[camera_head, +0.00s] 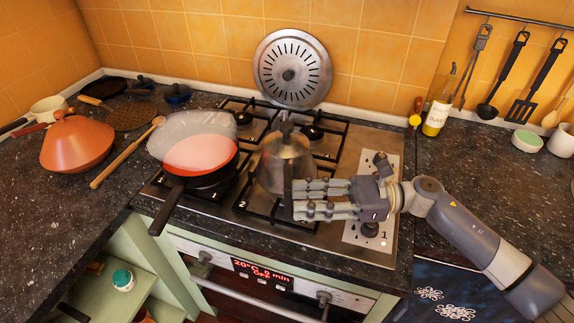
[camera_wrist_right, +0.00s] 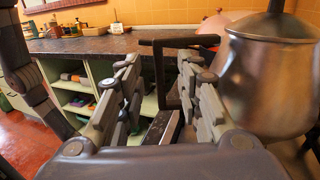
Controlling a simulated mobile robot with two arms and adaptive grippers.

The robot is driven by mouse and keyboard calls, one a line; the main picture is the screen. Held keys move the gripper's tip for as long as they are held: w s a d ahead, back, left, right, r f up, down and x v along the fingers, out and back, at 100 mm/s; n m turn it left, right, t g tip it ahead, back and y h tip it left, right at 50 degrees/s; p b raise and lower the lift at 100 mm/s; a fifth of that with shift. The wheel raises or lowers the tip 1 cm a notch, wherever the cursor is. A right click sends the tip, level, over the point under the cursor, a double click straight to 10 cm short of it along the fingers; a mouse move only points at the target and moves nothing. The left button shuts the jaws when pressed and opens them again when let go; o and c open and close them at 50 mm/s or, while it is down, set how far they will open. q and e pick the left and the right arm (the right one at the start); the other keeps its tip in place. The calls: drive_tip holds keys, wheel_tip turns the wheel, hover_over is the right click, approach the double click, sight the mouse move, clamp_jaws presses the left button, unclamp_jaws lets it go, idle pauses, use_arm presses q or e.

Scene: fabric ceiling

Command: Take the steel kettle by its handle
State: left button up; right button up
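The steel kettle (camera_head: 284,163) stands on the gas hob, right of the frying pan. Its dark handle (camera_head: 287,184) faces the front, towards my right gripper (camera_head: 298,198). In the right wrist view the kettle's round steel body (camera_wrist_right: 268,85) fills the right side, and the dark angular handle (camera_wrist_right: 158,72) shows beyond and between the fingers. There my right gripper (camera_wrist_right: 160,78) is open, with a clear gap between its two fingers. I cannot tell whether either finger touches the handle. My left gripper is not in view.
A frying pan (camera_head: 200,152) sits on the hob's left burners, its handle pointing forward. A round perforated steel lid (camera_head: 292,69) leans on the tiles behind. An orange tagine (camera_head: 77,143) and wooden spoon lie left. An oil bottle (camera_head: 437,108) stands right. The right counter's front is clear.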

sight(291, 200)
drive_tip(key=a+p, duration=0.1)
drive_tip(key=a, duration=0.2)
drive_tip(key=shift+s+a+p, duration=0.1)
drive_tip(key=shift+a+p, duration=0.1)
drive_tip(key=shift+p, duration=0.1)
drive_tip(key=shift+a, duration=0.2)
clamp_jaws()
drive_tip(key=shift+r, duration=0.1)
